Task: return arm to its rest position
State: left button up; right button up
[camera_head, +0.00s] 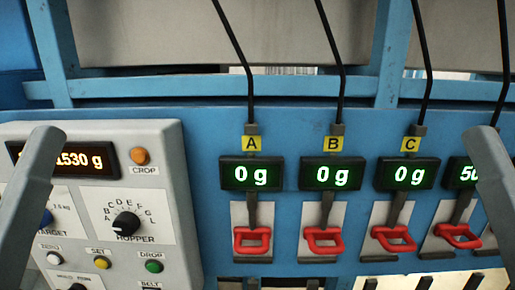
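My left arm (30,200) shows as a grey bar at the left edge, in front of the control box. My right arm (492,185) shows as a grey bar at the right edge, in front of the rightmost display. Both bars end in rounded tops, and I see no gripper fingers on either. Neither arm visibly touches anything.
A grey control box (160,180) at left has an orange display (88,160), a HOPPER knob (126,224) and several buttons. Displays A (251,174), B (332,174) and C (408,173) read 0 g. Red handles, including A's (251,241), sit below. The fourth display is partly hidden.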

pick_arm(q)
notch_tip(320, 180, up, 22)
jog(key=p, duration=1.7)
jog(key=shift+f+p, duration=0.2)
jog(key=shift+p, duration=0.15)
pick_arm(e)
notch_tip(320, 180, up, 22)
jog(key=shift+f, duration=0.2)
pick_arm(q)
jog(key=shift+f, duration=0.1)
pick_arm(e)
jog(key=shift+f, duration=0.1)
